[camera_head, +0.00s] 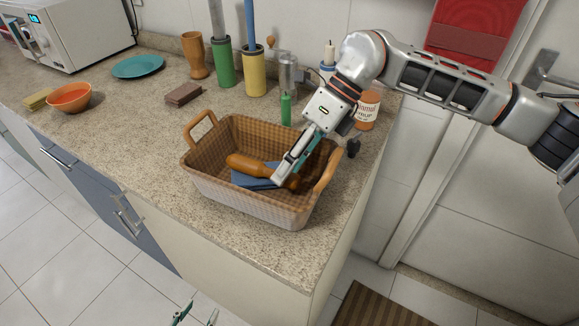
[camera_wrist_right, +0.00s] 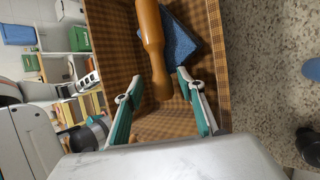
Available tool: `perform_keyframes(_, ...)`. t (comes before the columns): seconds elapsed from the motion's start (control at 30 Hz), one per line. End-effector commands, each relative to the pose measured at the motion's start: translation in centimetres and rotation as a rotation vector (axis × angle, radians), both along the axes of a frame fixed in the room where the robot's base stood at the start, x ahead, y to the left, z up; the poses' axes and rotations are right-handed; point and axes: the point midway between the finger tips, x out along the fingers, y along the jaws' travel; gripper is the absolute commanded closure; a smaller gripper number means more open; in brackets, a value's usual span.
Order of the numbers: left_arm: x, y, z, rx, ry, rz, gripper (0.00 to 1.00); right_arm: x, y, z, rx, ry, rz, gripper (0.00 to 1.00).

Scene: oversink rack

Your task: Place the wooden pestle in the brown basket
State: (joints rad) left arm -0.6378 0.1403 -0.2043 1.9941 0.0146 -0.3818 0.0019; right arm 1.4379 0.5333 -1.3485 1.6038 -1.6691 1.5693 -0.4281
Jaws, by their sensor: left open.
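The brown basket (camera_head: 215,190) is a woven checked basket with two wooden handles, standing on the counter near its front corner. The wooden pestle (camera_head: 247,163) lies inside it, partly on a blue item (camera_head: 250,182). My right gripper (camera_head: 284,172) reaches down into the basket at the pestle's right end. In the right wrist view the pestle (camera_wrist_right: 151,35) has its end between the two fingertips of my right gripper (camera_wrist_right: 160,78), which are spread with gaps on both sides. My left gripper (camera_head: 196,317) is open and empty at the bottom edge, low in front of the counter.
A brown block (camera_head: 183,94), a green canister (camera_head: 223,65), a yellow canister (camera_head: 253,72) and a wooden cup (camera_head: 195,56) stand behind the basket. A bottle (camera_head: 367,108) stands close to my right arm. The counter left of the basket is mostly clear.

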Motion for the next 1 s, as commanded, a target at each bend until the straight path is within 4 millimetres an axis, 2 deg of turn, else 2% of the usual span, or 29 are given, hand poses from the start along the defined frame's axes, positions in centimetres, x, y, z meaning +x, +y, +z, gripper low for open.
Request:
perform_keyframes(0.17,0.0,0.0,-0.1,-0.001,0.001,0.0,0.58,0.7,-1.4,2.2,0.001,-0.004,-0.002,0.61)
perform_keyframes(0.4,-0.1,0.0,-0.2,0.0,0.001,-0.001,0.58,1.9,-4.2,6.2,0.001,-0.005,-0.003,0.61)
perform_keyframes(0.6,0.0,0.0,-0.2,0.0,0.001,-0.001,0.58,2.7,-5.9,8.6,0.001,-0.003,-0.001,0.61)
perform_keyframes(0.8,0.0,0.0,-0.1,0.0,-0.001,0.0,0.58,2.9,-6.5,9.6,0.001,-0.002,0.001,0.61)
perform_keyframes(1.0,0.0,0.0,0.0,-0.001,-0.002,0.0,0.58,2.9,-6.6,9.6,0.001,-0.001,0.0,0.61)
